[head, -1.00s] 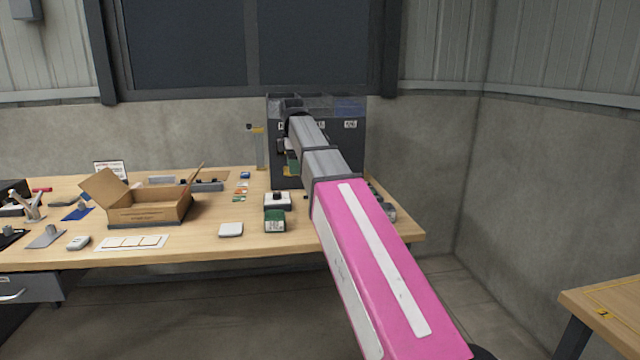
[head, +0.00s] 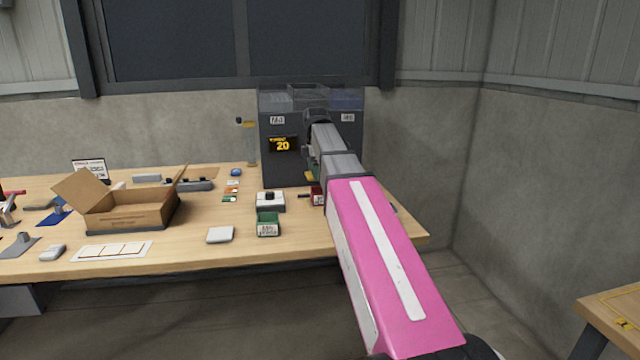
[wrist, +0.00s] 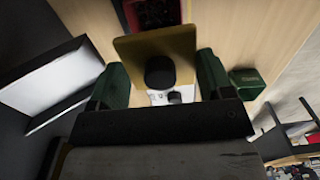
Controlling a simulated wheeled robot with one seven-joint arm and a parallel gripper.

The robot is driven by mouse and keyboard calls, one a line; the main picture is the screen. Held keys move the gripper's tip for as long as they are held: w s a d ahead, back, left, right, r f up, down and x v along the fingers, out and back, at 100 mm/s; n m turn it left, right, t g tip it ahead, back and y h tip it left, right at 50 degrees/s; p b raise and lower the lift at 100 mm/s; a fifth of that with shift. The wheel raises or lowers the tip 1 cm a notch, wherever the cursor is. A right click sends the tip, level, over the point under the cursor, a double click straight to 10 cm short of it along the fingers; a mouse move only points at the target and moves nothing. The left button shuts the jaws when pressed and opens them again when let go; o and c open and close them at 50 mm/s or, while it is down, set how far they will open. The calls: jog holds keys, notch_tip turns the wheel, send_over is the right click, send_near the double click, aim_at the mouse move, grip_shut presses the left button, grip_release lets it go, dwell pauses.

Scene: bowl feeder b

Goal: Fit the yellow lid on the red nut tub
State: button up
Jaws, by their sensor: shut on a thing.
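The yellow lid (wrist: 135,48) is a flat plate with a black knob (wrist: 160,72), held between the green fingers of my gripper (wrist: 163,80) in the wrist view. A bit of the lid (head: 311,176) also shows in the head view, where my arm hides most of the gripper. The red nut tub (head: 317,197) stands on the bench in front of the grey feeder, partly behind my arm. In the wrist view the tub (wrist: 150,13) is cut by the top edge, beyond the lid. The lid appears above the bench and apart from the tub.
A grey feeder cabinet (head: 282,165) with a yellow "20" display stands behind the tub. A green tub (head: 268,229) and a white device with a black top (head: 270,205) stand to the left. An open cardboard box (head: 130,212) is farther left.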

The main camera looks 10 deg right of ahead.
jog(key=shift+w+d+f, duration=0.1)
jog(key=shift+d+f, duration=0.25)
jog(key=shift+d, duration=0.3)
jog(key=shift+f, duration=2.05)
jog(key=o, duration=0.6)
jog(key=shift+o, duration=0.2)
notch_tip(320, 180, up, 11)
jog(key=shift+w+r, duration=0.15)
jog(key=shift+r, duration=0.4)
